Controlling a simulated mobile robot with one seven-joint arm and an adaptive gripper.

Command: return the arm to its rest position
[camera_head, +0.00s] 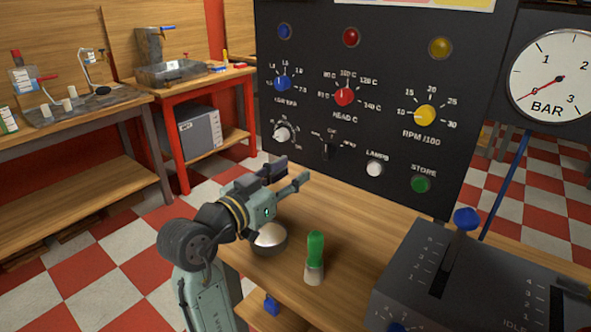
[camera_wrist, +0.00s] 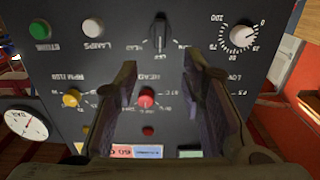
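My gripper (camera_head: 289,176) is in the lower middle of the head view, in front of the black control panel (camera_head: 385,140) and above the wooden bench. Its two fingers are spread apart with nothing between them. In the wrist view the gripper (camera_wrist: 168,85) also shows both fingers apart, with the panel beyond and the red knob (camera_wrist: 146,98) seen between them. My arm reaches up from the bottom of the head view. I cannot tell the exact distance from the fingertips to the panel.
A silver dome (camera_head: 270,237) sits under my gripper. A green-topped cylinder (camera_head: 315,258) stands on the bench beside it. A dark lever box (camera_head: 470,285) with a blue-knobbed lever is at lower right. A pressure gauge (camera_head: 550,78) is at upper right. Open checkered floor lies left.

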